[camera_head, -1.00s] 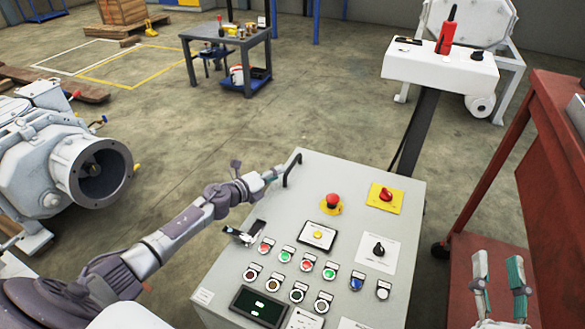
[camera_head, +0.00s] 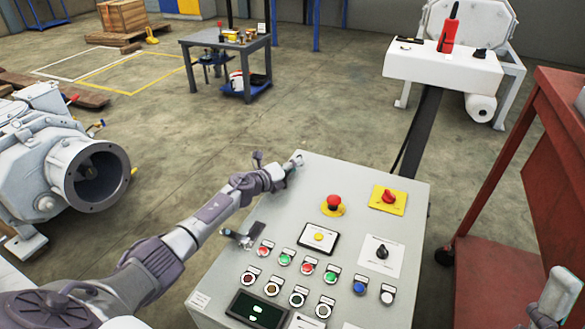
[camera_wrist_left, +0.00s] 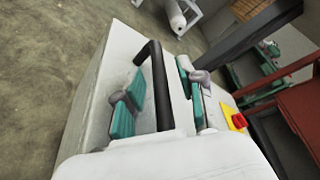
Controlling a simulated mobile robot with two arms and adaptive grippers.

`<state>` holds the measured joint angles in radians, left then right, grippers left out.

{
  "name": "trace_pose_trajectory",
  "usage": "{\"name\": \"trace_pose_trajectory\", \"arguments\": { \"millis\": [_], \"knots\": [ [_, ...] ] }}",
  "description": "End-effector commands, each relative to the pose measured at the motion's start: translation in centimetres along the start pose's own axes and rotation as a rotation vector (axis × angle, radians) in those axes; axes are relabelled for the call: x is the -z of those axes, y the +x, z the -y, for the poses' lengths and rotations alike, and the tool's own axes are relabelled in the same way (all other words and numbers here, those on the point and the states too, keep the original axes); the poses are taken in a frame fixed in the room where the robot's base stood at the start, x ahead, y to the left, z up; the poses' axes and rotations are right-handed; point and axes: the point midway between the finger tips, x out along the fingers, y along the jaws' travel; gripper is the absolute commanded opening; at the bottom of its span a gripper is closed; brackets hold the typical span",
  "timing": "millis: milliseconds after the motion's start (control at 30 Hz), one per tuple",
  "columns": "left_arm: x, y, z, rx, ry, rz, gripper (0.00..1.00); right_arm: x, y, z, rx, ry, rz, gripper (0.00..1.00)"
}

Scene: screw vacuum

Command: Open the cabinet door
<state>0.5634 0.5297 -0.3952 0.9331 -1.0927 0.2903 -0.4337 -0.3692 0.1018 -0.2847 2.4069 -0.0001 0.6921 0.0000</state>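The cabinet (camera_head: 300,195) is a light grey box with a sloping control panel, in the middle of the head view. No gap shows along the panel's edges. My left gripper (camera_head: 292,162) is at the panel's far left corner, where it hides the black handle in the head view. In the left wrist view the black bar handle (camera_wrist_left: 158,85) passes between the two teal-padded fingers of my left gripper (camera_wrist_left: 158,95). The fingers are apart, with space beside the bar. My right gripper (camera_head: 560,298) is only partly in view at the lower right, seen side-on.
The panel carries a red emergency button (camera_head: 333,202), a red switch on yellow (camera_head: 388,197) and several coloured buttons. A red cart (camera_head: 500,270) stands close on the right. A grey pump machine (camera_head: 60,165) is on the left. Open floor lies behind the cabinet.

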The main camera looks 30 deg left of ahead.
Motion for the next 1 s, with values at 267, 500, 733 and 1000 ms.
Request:
{"name": "trace_pose_trajectory", "arguments": {
  "millis": [267, 500, 733, 1000],
  "knots": [
    [0.0, 0.0, 0.0, 0.000, 0.000, 0.000, 0.21, 0.0, 0.0, 0.0, 0.000, 0.000, 0.001, 0.40],
    [0.0, 0.0, 0.0, 0.000, -0.001, 0.000, 0.00, 0.0, 0.0, 0.0, 0.000, 0.000, 0.002, 0.40],
    [0.0, 0.0, 0.0, -0.001, 0.000, 0.001, 0.00, 0.0, 0.0, 0.0, 0.000, -0.001, 0.002, 0.40],
    [-0.3, -0.1, 0.5, -0.004, 0.008, 0.001, 0.00, -1.9, 0.2, -0.2, -0.004, -0.005, 0.115, 0.40]
  ]
}}
